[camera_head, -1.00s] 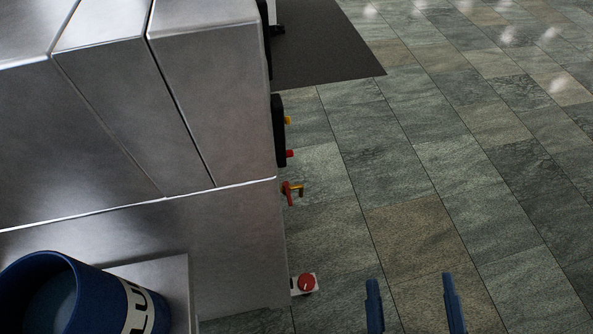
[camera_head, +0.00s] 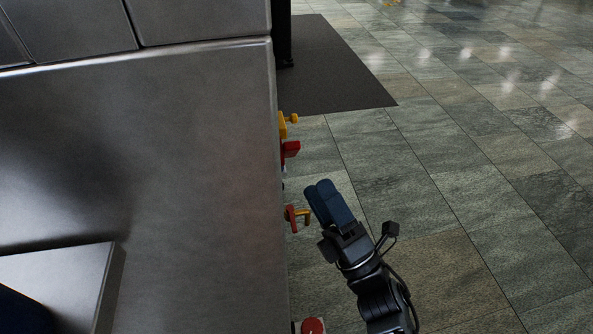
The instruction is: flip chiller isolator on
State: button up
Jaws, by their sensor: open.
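No label for the chiller isolator is legible. Several controls stick out from the right side of the grey metal cabinet (camera_head: 190,170). Among them is a small red and yellow handle (camera_head: 291,218), seen edge-on. Above it are a red control (camera_head: 290,150) and a yellow control (camera_head: 284,124). A red round knob (camera_head: 312,326) on a pale plate sits lower, at the bottom edge. I cannot tell for sure which one is the isolator. My gripper (camera_head: 318,188), with blue fingers, is open and empty, just right of the red and yellow handle. Contact cannot be judged.
The cabinet fills the left of the view, with a grey ledge (camera_head: 55,278) at lower left. A dark mat (camera_head: 335,80) lies on the floor at the top middle. The tiled floor (camera_head: 480,190) to the right is clear.

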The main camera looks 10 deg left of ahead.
aim_at(294, 154)
jog(key=shift+n+g+y, duration=0.3)
jog(key=shift+n, duration=0.1)
jog(key=b+x, duration=0.1)
jog(key=x, duration=0.7)
jog(key=shift+w+a+f, duration=0.1)
jog(key=shift+w+a, duration=0.1)
jog(key=shift+w, duration=0.05)
jog(key=c, duration=0.9)
